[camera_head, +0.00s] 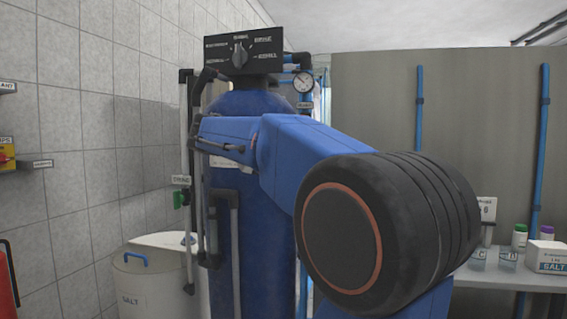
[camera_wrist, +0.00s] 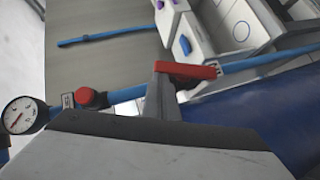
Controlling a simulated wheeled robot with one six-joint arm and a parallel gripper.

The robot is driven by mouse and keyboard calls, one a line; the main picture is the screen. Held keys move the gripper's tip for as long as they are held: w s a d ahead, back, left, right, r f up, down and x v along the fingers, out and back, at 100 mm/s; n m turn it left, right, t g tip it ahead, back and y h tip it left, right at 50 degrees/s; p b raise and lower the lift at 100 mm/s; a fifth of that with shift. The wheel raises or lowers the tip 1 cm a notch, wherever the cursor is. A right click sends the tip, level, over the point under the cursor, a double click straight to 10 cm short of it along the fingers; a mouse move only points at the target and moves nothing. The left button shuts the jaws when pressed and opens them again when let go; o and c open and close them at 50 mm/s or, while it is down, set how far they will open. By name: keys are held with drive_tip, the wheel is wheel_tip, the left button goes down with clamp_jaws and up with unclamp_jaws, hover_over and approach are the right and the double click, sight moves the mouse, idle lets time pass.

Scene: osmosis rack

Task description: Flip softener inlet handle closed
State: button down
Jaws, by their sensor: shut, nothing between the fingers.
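In the wrist view a long red lever handle (camera_wrist: 187,70) sits on a blue pipe, beside a small label. A second red handle (camera_wrist: 90,97) is further left on the pipe, near another label. I cannot read either label, so I cannot tell which is the softener inlet. My gripper (camera_wrist: 163,88) is shut and empty, with its tips right at the left end of the long red handle. Whether they touch it is unclear. In the head view the blue softener tank (camera_head: 252,104) stands behind my arm, and the gripper and red handles are hidden.
A round gauge (camera_wrist: 20,115) is at the left of the wrist view, also in the head view (camera_head: 303,82). A green drain handle (camera_head: 181,200) and a salt bin (camera_head: 150,285) are left of the tank. A bench with bottles and a salt box (camera_head: 546,257) is right.

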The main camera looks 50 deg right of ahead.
drive_tip(key=s+d+f+m+t+y, duration=0.1)
drive_tip(key=s+d+m+t+y, duration=0.2)
drive_tip(key=s+m+t+y, duration=0.2)
drive_tip(key=shift+s+m+t+y, duration=0.3)
drive_tip(key=shift+s+t+y, duration=0.2)
drive_tip(key=shift+t, duration=0.7)
drive_tip(key=shift+s+d+f, duration=0.1)
drive_tip(key=shift+d+f, duration=0.05)
drive_tip(key=shift+f, duration=0.15)
drive_tip(key=shift+r, duration=0.1)
drive_tip(key=v, duration=1.7)
drive_tip(key=shift+a, duration=0.2)
